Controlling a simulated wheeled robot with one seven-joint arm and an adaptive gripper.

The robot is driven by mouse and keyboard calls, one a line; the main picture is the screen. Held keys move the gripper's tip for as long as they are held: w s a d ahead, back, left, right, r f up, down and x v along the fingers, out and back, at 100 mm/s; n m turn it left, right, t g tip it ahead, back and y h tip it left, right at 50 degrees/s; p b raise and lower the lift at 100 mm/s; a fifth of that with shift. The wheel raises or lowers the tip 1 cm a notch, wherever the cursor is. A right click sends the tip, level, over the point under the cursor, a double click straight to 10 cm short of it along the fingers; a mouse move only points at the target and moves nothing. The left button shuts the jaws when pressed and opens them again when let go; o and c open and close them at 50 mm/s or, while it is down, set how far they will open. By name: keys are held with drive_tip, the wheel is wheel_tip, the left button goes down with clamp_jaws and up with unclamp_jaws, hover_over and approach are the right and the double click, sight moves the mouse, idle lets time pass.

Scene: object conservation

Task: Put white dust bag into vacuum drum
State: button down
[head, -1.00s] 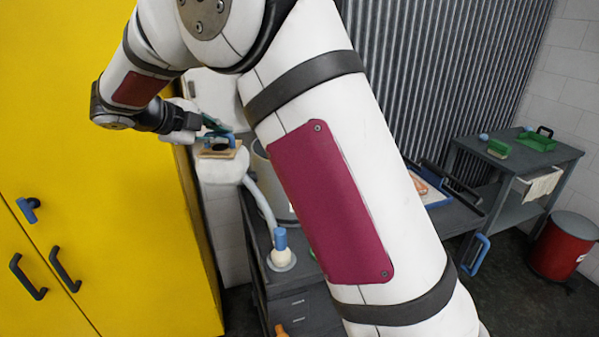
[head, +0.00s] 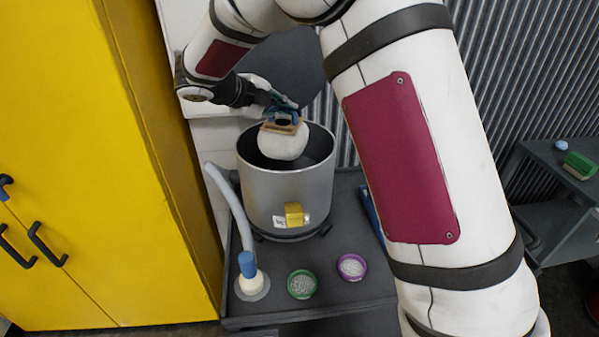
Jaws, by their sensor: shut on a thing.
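The white dust bag (head: 283,143) hangs from my gripper (head: 284,110) by its tan collar, which has a dark hole. My gripper is shut on the collar. The grey metal vacuum drum (head: 288,198) stands open at the top on a dark cart. The bag appears over the drum's opening, its lower part overlapping the dark interior in the picture. I cannot tell how deep it sits relative to the rim.
A green bowl (head: 302,284) and a purple bowl (head: 352,267) sit in front. A yellow cabinet (head: 70,130) is close on the left. My arm hides much of the right.

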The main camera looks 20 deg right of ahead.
sight(281, 130)
drive_tip(key=f, duration=0.4)
drive_tip(key=f+p, duration=0.1)
drive_tip(key=f, duration=0.1)
drive_tip(key=shift+d+f, duration=0.15)
drive_tip(key=shift+d, duration=0.15)
drive_tip(key=shift+w+f+p, duration=0.1)
drive_tip(key=shift+f+p, duration=0.35)
drive_tip(key=shift+f, duration=1.7)
drive_tip(key=c, duration=1.6)
unclamp_jaws()
drive_tip(key=shift+c, duration=0.2)
drive_tip(key=shift+a, duration=0.1)
